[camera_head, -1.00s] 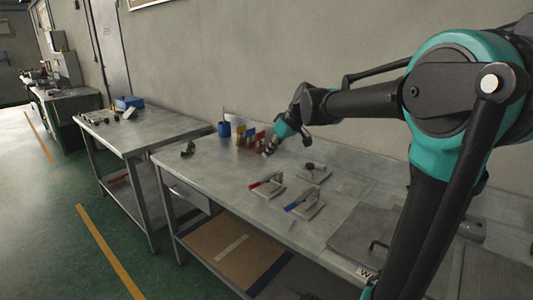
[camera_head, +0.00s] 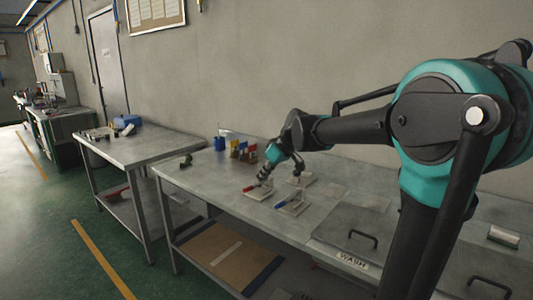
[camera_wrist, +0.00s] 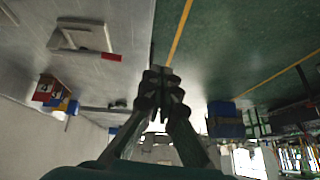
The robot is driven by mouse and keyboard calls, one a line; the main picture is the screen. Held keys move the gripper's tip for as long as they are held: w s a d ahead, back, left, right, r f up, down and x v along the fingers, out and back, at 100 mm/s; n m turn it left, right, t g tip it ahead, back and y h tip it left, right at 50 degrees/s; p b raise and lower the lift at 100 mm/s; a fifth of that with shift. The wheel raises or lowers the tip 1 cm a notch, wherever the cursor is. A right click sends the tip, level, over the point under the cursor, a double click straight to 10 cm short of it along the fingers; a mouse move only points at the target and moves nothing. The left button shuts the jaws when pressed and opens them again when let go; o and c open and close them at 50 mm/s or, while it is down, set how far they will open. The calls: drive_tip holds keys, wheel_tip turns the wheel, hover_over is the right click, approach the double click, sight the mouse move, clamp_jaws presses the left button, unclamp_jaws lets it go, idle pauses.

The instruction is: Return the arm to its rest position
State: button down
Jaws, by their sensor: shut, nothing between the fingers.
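My gripper (camera_head: 265,174) is at the end of my raised arm, over the metal workbench (camera_head: 190,176), near a red-handled fixture (camera_head: 258,190). In the wrist view my gripper (camera_wrist: 157,72) has its fingertips together, with nothing seen between them. The fixture with the red handle (camera_wrist: 111,57) shows at the upper left there, apart from the fingers. In the head view I cannot tell how high the fingertips are above the bench.
A blue-handled fixture (camera_head: 290,204) and another plate (camera_head: 302,180) lie nearby. A blue cup (camera_head: 219,143) and several coloured items (camera_head: 240,150) stand behind. A lidded unit marked WASH (camera_head: 345,228) is at right. A second table (camera_head: 130,150) stands left; green floor lies in front.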

drive_tip(key=s+d+f+m+h, duration=0.5)
drive_tip(key=s+d+f+m, duration=0.4)
drive_tip(key=s+d+f, duration=1.1)
drive_tip(key=s+f, duration=0.3)
drive_tip(key=s, duration=0.1)
drive_tip(key=shift+d+m+t+h, duration=0.3)
drive_tip(key=shift+d+t, duration=0.05)
drive_tip(key=shift+t, duration=0.05)
drive_tip(key=shift+s+r, duration=0.1)
